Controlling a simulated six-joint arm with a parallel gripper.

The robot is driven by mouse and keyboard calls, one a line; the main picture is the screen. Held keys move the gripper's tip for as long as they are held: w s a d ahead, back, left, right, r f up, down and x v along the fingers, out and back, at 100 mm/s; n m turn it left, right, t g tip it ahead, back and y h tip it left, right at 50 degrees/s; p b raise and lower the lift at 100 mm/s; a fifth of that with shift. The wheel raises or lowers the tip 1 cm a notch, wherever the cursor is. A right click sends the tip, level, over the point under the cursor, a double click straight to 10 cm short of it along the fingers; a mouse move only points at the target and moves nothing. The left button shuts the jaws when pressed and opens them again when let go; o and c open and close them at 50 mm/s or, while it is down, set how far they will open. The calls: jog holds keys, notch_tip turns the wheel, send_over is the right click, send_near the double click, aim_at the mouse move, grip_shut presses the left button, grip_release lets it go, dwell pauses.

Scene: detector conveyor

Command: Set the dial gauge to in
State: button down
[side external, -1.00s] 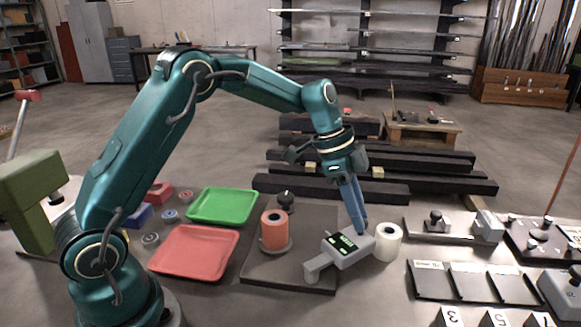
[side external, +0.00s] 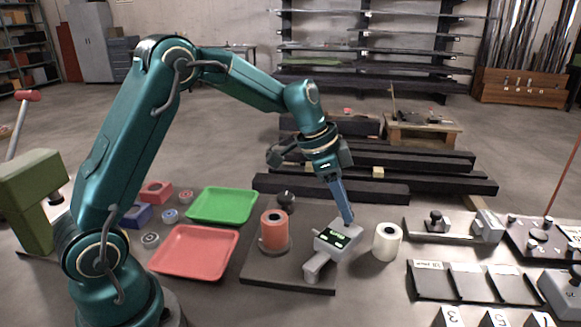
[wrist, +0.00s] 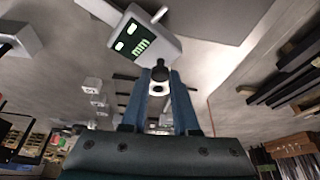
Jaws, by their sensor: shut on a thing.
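The dial gauge (side external: 338,239) is a grey box with a dark screen and green characters, on the dark plate. Its arm reaches toward the plate's front edge. In the wrist view the gauge (wrist: 143,42) shows green characters that look like "mm", with small lit marks beside them. My gripper (side external: 348,222) points down at the gauge's back right end. In the wrist view my gripper (wrist: 161,76) has its blue fingers on either side of a small black knob (wrist: 160,71) at the gauge's edge, shut on it. The exact contact is partly hidden.
A white roll (side external: 387,242) stands close right of the gauge. An orange roll (side external: 273,231) and a black knob (side external: 285,199) stand to its left on the dark plate (side external: 262,272). Red (side external: 193,252) and green (side external: 222,205) trays lie further left. Labelled bins (side external: 470,282) are at right.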

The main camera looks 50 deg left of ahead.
jog(key=a+n, duration=0.1)
jog(key=s+a+n+y, duration=0.1)
jog(key=n, duration=0.1)
jog(key=shift+s+a+r+n+t, duration=0.1)
jog(key=shift+s+a+n+t, duration=0.05)
jog(key=shift+a+n+t, duration=0.2)
jog(key=shift+s+a+n+t+y, duration=0.25)
jog(key=shift+s+a+n+y, duration=0.5)
jog(key=shift+n, duration=0.6)
jog(key=shift+s+a, duration=0.15)
jog(key=shift+a, duration=0.1)
jog(key=c, duration=0.7)
grip_release()
jog(key=v, duration=0.5)
jog(key=shift+a, duration=0.1)
